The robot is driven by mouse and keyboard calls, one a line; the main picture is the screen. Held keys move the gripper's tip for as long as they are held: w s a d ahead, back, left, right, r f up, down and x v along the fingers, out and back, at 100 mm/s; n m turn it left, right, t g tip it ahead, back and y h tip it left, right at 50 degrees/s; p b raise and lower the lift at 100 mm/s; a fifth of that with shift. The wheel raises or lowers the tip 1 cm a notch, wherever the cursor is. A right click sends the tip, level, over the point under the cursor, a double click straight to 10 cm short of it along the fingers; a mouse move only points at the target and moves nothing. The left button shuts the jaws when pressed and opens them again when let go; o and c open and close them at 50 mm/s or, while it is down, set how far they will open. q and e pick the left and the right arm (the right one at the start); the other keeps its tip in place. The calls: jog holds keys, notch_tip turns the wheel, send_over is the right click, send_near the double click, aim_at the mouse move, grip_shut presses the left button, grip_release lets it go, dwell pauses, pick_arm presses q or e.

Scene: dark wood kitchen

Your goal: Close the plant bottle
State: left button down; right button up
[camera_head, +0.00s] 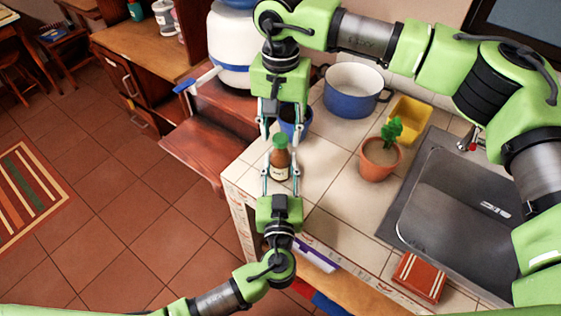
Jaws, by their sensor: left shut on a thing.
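A small brown bottle (279,163) with a pale label stands upright near the left edge of the tiled counter. A green cap (280,141) sits on its top; I cannot tell how tightly. My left gripper (281,172) reaches in from the front and is shut on the bottle's body, one finger on each side. My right gripper (281,132) comes from behind, above the bottle. Its fingers are apart, with the tips near the cap's two sides, and I see nothing held between them.
A potted plant (379,158) stands right of the bottle. A blue and white pot (350,104), a yellow container (408,119) and a blue cup (303,125) are behind. The sink (455,215) is to the right, with a red-brown box (419,277) in front.

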jog(key=shift+f, duration=0.45)
jog(key=shift+c, duration=0.3)
